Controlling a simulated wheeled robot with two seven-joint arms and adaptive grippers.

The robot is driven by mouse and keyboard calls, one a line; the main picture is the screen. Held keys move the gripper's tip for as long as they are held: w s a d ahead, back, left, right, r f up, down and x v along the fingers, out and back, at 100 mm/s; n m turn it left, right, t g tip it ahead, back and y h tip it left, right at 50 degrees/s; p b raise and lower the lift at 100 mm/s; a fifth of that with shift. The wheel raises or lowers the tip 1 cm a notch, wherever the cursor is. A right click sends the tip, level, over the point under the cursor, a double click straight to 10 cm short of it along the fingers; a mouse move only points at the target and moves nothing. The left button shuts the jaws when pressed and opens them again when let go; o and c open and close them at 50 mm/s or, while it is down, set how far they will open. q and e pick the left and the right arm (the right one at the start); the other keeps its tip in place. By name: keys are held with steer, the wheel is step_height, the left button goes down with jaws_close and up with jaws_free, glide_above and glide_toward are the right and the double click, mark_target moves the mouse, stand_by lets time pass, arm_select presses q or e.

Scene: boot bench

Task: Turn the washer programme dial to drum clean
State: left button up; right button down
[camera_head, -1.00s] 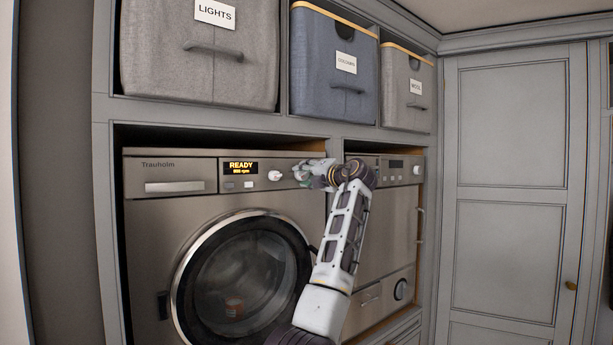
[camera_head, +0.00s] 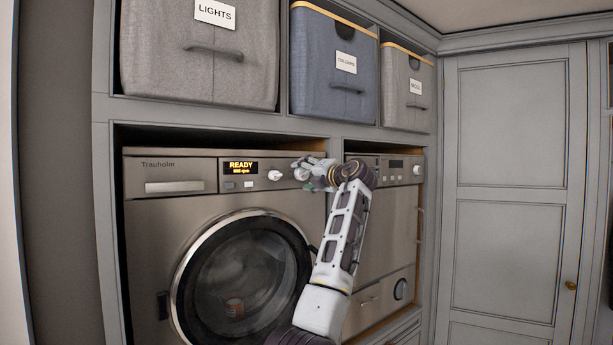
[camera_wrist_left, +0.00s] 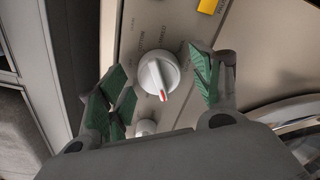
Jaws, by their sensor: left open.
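The washer (camera_head: 160,215) stands at the left, with an amber READY display on its panel. Its programme dial (camera_head: 274,175) is a round white knob just right of that display. In the left wrist view the dial (camera_wrist_left: 158,73) shows a red mark on its rim, pointing toward the picture's bottom. Small labels ring it, mostly too blurred to read. My left gripper (camera_head: 300,169) is open and empty, in front of the panel just right of the dial. In the wrist view its green-padded fingers appear on both sides of the dial, with gaps. My right gripper is out of view.
A smaller white knob (camera_wrist_left: 147,127) sits below the dial in the wrist view. A second appliance (camera_head: 385,225) stands to the right, partly behind my arm. Fabric bins (camera_head: 335,75) fill the shelf above. A grey door (camera_head: 505,190) is at the far right.

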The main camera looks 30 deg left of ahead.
arm_select(q)
steer(key=v, duration=1.2)
steer(key=shift+f, duration=0.1)
stand_by(0.5)
